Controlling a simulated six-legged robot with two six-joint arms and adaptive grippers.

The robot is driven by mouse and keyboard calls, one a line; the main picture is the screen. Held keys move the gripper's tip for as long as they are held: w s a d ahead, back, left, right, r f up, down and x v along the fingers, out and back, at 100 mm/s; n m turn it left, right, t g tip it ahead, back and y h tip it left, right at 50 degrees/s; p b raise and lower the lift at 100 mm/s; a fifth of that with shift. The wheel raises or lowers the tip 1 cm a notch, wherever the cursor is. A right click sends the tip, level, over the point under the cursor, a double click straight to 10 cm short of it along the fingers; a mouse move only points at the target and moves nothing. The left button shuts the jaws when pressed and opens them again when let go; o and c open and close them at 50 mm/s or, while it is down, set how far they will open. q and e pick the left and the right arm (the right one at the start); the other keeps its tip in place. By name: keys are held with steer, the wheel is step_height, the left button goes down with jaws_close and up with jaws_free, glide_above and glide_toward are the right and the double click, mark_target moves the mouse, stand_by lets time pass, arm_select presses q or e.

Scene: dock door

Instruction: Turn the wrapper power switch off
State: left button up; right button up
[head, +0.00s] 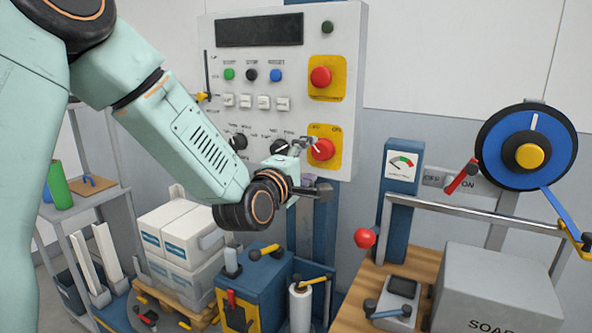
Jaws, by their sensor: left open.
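The wrapper's control panel (280,105) stands upright at the upper middle. A red rotary knob on a yellow plate (322,150), low on the panel's right side, looks like the power switch. I cannot tell which way the knob is turned. My left gripper (317,168) is open and empty, in front of the panel just below and left of the red knob. One finger overlaps the knob's edge in the picture; contact cannot be told. My right gripper is not in view.
A red emergency button (320,77) sits higher on the panel. Coloured buttons and dark selector knobs (238,141) lie to the left. White boxes (180,240) are stacked below left.

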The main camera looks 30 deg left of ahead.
arm_select(q)
steer(key=s, duration=0.6)
steer(key=shift+d, duration=0.25)
steer(key=shift+s+f, duration=0.1)
stand_by(0.3)
